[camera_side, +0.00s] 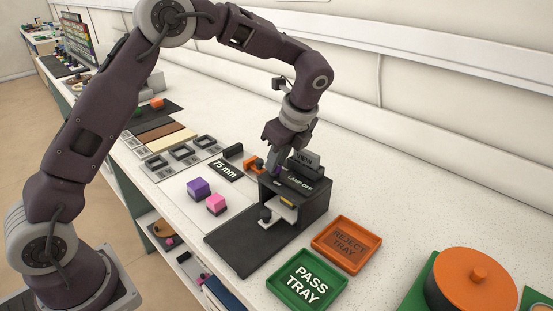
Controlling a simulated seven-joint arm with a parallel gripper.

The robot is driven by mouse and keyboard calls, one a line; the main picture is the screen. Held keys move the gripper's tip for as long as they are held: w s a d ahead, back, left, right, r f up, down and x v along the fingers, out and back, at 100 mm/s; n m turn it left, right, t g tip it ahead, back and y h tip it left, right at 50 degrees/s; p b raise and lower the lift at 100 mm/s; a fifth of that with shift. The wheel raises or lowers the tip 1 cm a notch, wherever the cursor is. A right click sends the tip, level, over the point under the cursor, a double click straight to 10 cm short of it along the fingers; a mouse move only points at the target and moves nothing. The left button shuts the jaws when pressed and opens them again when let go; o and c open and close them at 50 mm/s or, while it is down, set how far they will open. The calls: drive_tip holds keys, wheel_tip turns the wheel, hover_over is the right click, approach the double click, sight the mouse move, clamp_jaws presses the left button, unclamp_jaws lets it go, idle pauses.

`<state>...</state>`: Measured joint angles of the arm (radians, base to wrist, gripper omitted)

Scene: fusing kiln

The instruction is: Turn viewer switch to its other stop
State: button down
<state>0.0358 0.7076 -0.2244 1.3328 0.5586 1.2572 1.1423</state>
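The viewer (318,207) is a dark box labelled "LAMP OFF", with a "VIEW" sign (304,158) standing on it. It stands on a dark mat. A small purple part (277,170), perhaps the switch, shows at the left end of its top. My gripper (276,164) points down at this end, with its fingers right at the purple part. The fingers hide much of it, and I cannot tell whether they touch it or which way it is turned. The finger gap is too small to make out.
An orange piece (253,164) lies close left of my gripper, by the "75 mm" plate (225,171). A purple cube (199,188) and a pink cube (215,204) stand left of the viewer. The orange reject tray (374,240) and green pass tray (337,289) lie in front right.

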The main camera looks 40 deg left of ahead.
idle(0.4)
drive_tip(key=n+g, duration=0.1)
drive_tip(key=n, duration=0.3)
drive_tip(key=shift+w+n+g, duration=0.2)
drive_tip(key=shift+n+g, duration=0.2)
drive_tip(key=n+g+h, duration=0.1)
drive_tip(key=n, duration=0.3)
drive_tip(key=shift+a+n, duration=0.1)
drive_tip(key=shift+n, duration=0.2)
drive_tip(key=n+h, duration=0.1)
drive_tip(key=n, duration=0.1)
drive_tip(key=n+g, duration=0.1)
drive_tip(key=n, duration=0.1)
drive_tip(key=shift+w+a+h, duration=0.1)
drive_tip(key=shift+h, duration=0.3)
drive_tip(key=shift+a+n+g+h, duration=0.15)
drive_tip(key=shift+n+h, duration=0.25)
drive_tip(key=shift+n, duration=0.75)
drive_tip(key=shift+d+n+g+h, duration=0.15)
drive_tip(key=shift+n+h, duration=0.25)
drive_tip(key=shift+n, duration=0.75)
drive_tip(key=shift+a, duration=0.1)
drive_tip(key=c, duration=1.4)
unclamp_jaws()
drive_tip(key=shift+c, duration=0.2)
